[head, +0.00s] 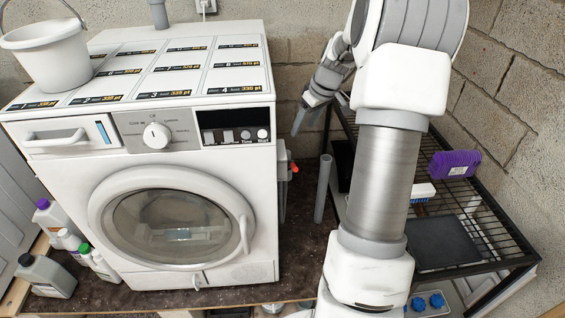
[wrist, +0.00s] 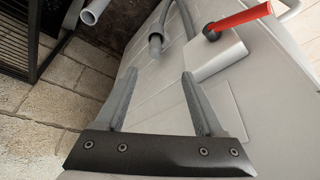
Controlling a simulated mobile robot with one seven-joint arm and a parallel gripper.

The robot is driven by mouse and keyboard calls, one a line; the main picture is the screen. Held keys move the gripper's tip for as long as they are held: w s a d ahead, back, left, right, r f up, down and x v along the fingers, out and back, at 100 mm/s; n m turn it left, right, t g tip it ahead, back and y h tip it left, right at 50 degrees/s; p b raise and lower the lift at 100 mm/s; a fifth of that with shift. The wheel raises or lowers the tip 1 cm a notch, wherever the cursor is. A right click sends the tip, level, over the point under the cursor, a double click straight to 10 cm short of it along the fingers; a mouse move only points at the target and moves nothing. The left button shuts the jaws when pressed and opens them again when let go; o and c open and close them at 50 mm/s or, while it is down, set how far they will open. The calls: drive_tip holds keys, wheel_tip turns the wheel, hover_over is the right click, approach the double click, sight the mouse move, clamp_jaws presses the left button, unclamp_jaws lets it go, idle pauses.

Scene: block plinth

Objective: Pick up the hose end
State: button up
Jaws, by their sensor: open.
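A grey hose end (wrist: 155,43) with a thicker cuff lies against the pale grey side panel in the wrist view, just beyond my fingertips. Its hose curves away toward the top. I cannot pick the hose end out in the head view. My gripper (wrist: 158,75) is open, with nothing between its fingers and the hose end apart from them. In the head view my gripper (head: 311,117) hangs in the gap between the washing machine (head: 70,185) and the wire rack, partly hidden by my arm.
A grey standpipe (head: 323,188) stands upright right of the machine; its open top shows in the wrist view (wrist: 94,11). A red-handled valve (wrist: 238,19) sits right of the hose. A black wire rack (head: 470,215) and block wall bound the right side. A white bucket (head: 48,55) stands on the machine.

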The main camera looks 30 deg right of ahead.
drive_tip(key=w, duration=0.1)
approach(289, 153)
drive_tip(key=x, duration=0.6)
drive_tip(key=shift+w+d+f, duration=0.15)
drive_tip(key=shift+d+f, duration=0.05)
drive_tip(key=shift+f, duration=0.05)
drive_tip(key=shift+p+x, duration=0.45)
drive_tip(key=shift+x, duration=2.2)
drive_tip(key=shift+a+t, duration=0.2)
drive_tip(key=shift+t, duration=0.1)
clamp_jaws()
